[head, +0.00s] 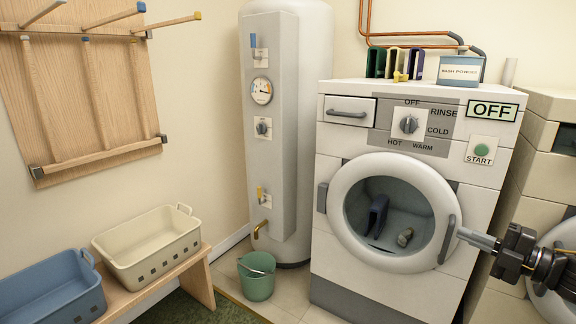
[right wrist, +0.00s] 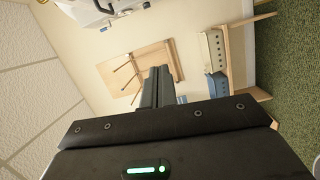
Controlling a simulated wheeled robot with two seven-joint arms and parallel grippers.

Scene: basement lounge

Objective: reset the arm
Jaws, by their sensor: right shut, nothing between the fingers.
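My right gripper (head: 468,236) comes in from the right in the head view. Its fingers are shut with nothing between them. The fingertips appear close to the door handle (head: 447,239) of the white washing machine (head: 350,262); I cannot tell whether they touch it. The round door (head: 345,245) looks shut, and a dark blue item (head: 377,215) and a small greyish item (head: 404,237) show through its window. In the right wrist view the closed fingers (right wrist: 158,84) point toward the wooden wall rack. My left gripper is not in view.
A green bucket (head: 257,283) stands on the floor by the tall boiler (head: 306,130). A cream basket (head: 150,268) and a blue basket (head: 45,305) are at the left by a wooden bench (head: 200,274). A second machine (head: 497,210) stands at the right.

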